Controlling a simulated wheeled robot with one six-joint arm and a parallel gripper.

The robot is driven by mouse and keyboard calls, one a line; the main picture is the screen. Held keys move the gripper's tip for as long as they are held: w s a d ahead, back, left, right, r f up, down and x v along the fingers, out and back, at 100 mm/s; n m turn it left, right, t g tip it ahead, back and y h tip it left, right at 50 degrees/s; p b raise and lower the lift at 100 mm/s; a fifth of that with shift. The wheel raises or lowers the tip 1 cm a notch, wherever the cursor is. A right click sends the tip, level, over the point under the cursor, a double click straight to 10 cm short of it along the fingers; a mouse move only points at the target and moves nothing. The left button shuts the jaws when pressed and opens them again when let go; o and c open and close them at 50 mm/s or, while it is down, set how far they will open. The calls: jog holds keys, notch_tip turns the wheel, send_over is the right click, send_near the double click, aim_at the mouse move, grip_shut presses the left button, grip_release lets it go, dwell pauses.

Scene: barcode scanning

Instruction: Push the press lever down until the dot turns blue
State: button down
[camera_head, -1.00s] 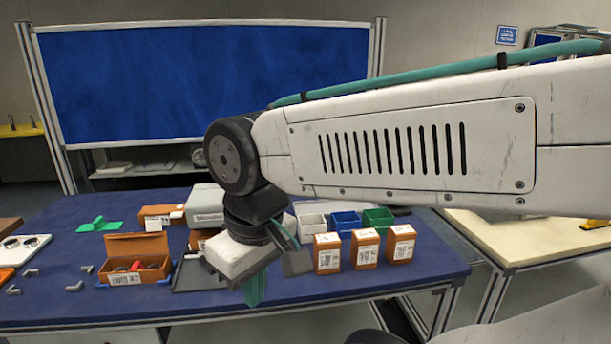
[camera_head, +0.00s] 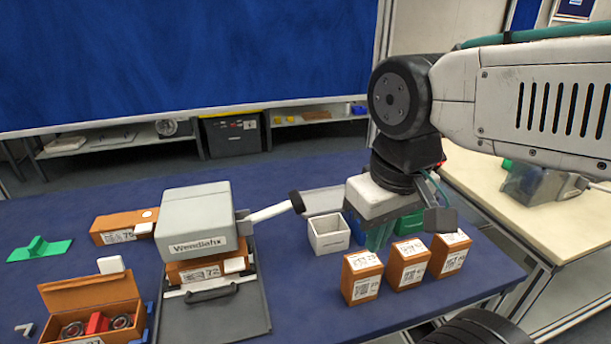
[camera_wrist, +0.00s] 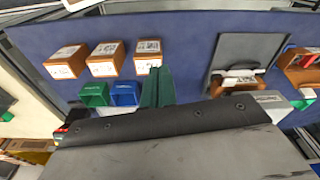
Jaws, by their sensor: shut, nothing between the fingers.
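The grey press (camera_head: 193,222) stands on the blue table in the head view, with an orange labelled box (camera_head: 190,271) under its head. Its lever (camera_head: 270,211) is a pale arm with a black knob, rising slightly to the right from the press's side. My gripper (camera_head: 378,236) has green fingers, shut and empty, right of the lever knob and apart from it. In the wrist view the shut fingers (camera_wrist: 157,88) point over the table, and the press (camera_wrist: 268,97) is partly hidden. I cannot make out a coloured status dot.
White (camera_head: 328,234), blue and green bins stand around and behind my gripper. Several orange boxes (camera_head: 362,277) stand in front of them. A grey plate (camera_head: 240,312) lies before the press. An open orange box (camera_head: 92,305) with parts is at left.

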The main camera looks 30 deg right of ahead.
jog(key=shift+w+r, duration=0.1)
notch_tip(320, 180, up, 11)
jog(key=m+g+h, duration=0.2)
jog(key=m+h, duration=0.1)
jog(key=m, duration=1.7)
send_over(296, 196)
jog(key=a, duration=0.4)
jog(key=shift+w+a+f, duration=0.2)
jog(key=shift+w, duration=0.2)
jog(key=x, duration=1.4)
